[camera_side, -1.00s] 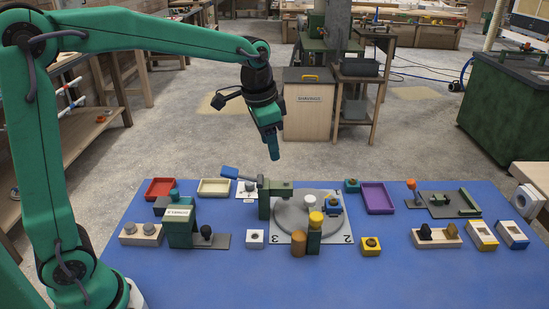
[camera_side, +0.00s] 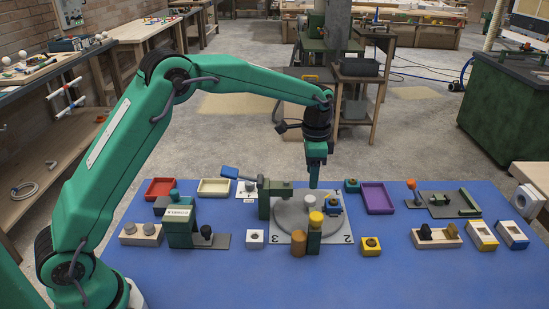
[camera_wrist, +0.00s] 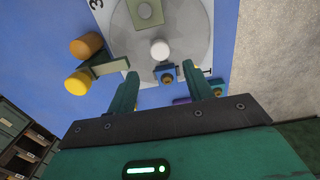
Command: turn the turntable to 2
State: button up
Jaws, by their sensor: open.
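The turntable is a grey disc (camera_side: 290,217) on a pale square plate (camera_side: 337,228) marked 1, 2 and 3 near its corners. A white knob (camera_side: 310,201) stands at its middle. A blue block with an orange-brown top (camera_side: 333,207) sits at the disc's right edge, near the 1. My gripper (camera_side: 314,186) points down above the disc's far side, apart from it. In the wrist view my gripper (camera_wrist: 161,74) is open, with the blue block (camera_wrist: 165,73) showing between its fingertips; the disc (camera_wrist: 190,30) and white knob (camera_wrist: 160,49) lie beyond. Contact with the block cannot be told.
A green post with a yellow cap (camera_side: 315,218) and a brown cylinder (camera_side: 298,243) stand at the plate's front. A green press-like stand (camera_side: 264,200) rises at its left. A purple tray (camera_side: 378,198) lies right. Bare blue tabletop (camera_side: 210,280) is free in front.

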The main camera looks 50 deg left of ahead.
aim_at(310, 198)
jog(key=shift+f, duration=3.9)
grip_shut()
